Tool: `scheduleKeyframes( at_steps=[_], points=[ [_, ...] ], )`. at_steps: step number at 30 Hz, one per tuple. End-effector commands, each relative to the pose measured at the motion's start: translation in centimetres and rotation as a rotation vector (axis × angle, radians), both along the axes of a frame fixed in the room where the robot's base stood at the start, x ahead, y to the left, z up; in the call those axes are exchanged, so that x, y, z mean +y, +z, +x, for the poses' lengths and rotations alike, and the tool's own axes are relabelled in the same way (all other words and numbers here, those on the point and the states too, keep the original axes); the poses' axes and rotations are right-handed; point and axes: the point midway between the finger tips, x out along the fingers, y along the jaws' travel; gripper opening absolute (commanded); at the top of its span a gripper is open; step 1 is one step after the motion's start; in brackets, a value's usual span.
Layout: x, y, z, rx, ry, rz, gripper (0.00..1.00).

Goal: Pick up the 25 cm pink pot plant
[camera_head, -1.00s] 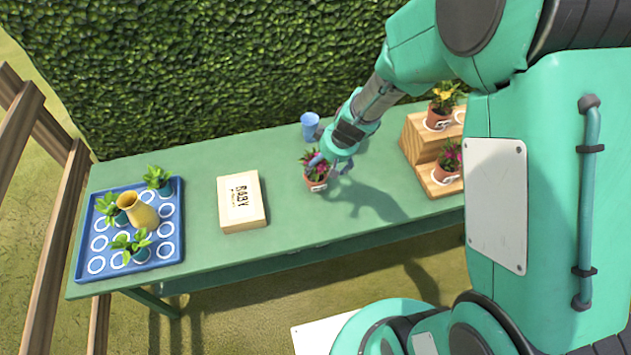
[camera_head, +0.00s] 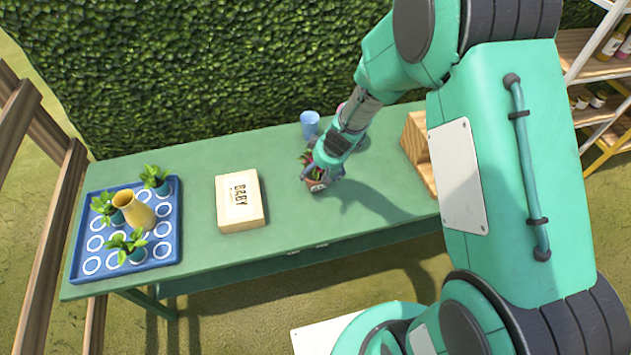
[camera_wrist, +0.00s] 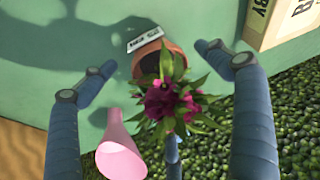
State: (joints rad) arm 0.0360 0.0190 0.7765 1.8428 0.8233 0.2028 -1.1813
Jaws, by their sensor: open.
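The potted plant with pink flowers (camera_wrist: 165,100) stands in a terracotta pot (camera_wrist: 147,62) with a white label on its rim. In the head view the plant (camera_head: 308,158) is on the green table, partly hidden by my arm. My gripper (camera_wrist: 153,60) is open, its blue fingers on either side of the plant, with visible gaps to the pot. A third finger shows behind the flowers. In the head view my gripper (camera_head: 328,172) is low over the plant. The label is too blurred to read surely.
A pink vase (camera_wrist: 120,155) is close beside the left finger. A blue cup (camera_head: 310,124) stands behind the plant. The box marked BABY (camera_head: 240,215) is to the left, then a blue tray (camera_head: 82,268) with plants and a yellow jug (camera_head: 137,212). Wooden steps (camera_head: 418,150) are right.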

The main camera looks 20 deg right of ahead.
Motion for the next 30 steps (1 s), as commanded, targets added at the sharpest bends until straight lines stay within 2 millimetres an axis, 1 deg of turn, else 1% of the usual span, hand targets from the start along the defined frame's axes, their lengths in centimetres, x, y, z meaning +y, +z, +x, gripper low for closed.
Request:
scheduleKeyframes(
  at_steps=[8,11,14,21,25,30],
  points=[
    [0.0,0.0,0.0,0.000,0.000,0.000,0.89],
    [0.0,-0.4,0.1,0.000,-0.001,0.000,0.89],
    [0.1,-1.2,0.4,0.001,0.001,-0.001,0.89],
    [0.4,-3.8,1.4,0.001,0.001,-0.001,0.89],
    [0.6,-4.6,1.8,-0.001,0.001,0.000,0.89],
    [0.6,-4.8,1.9,-0.001,0.001,0.000,0.89]
  ],
)
